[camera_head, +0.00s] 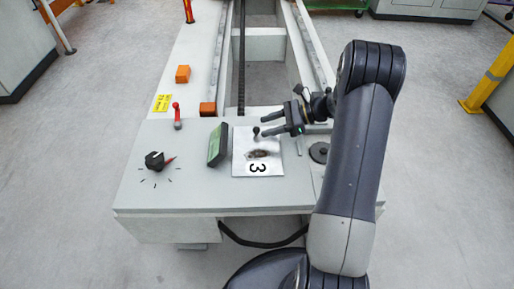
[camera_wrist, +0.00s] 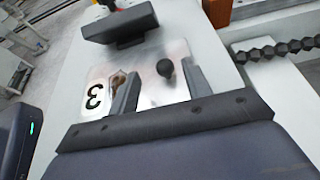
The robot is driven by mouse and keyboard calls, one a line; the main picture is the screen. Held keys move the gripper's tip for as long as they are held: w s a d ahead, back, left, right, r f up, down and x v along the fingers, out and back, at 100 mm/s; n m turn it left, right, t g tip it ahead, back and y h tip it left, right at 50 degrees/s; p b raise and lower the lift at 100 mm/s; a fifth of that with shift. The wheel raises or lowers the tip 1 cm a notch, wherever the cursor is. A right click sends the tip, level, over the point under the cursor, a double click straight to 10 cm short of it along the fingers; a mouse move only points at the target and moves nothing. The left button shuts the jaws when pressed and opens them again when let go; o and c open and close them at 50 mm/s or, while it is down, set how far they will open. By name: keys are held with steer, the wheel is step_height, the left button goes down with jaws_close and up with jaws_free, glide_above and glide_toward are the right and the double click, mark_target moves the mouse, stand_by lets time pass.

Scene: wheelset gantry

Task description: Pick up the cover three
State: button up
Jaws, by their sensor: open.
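Cover three is a pale metal plate (camera_head: 243,163) marked with a black 3, with a dark brown patch and a small black knob (camera_head: 257,132). It lies on the grey table top. My gripper (camera_head: 264,125) is open and empty, coming in from the right near the knob. In the wrist view, the cover (camera_wrist: 97,78) lies beyond my fingers. There the knob (camera_wrist: 165,68) shows between the two fingertips of my gripper (camera_wrist: 160,82), slightly beyond them. I see no contact between finger and knob. The exact height gap is hard to tell.
A green-faced dark box (camera_head: 217,146) stands just left of the cover. A red-handled lever (camera_head: 177,117), a black rotary knob (camera_head: 154,160) and orange blocks (camera_head: 183,74) are farther left. A round black disc (camera_head: 319,152) is at right. The table front (camera_head: 210,198) is clear.

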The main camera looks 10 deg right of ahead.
mark_target(256, 128)
steer(key=b+x, duration=0.1)
steer(key=x, duration=0.4)
steer(key=shift+w+d+f, duration=0.15)
steer(key=shift+d+f, duration=0.05)
jaws_close()
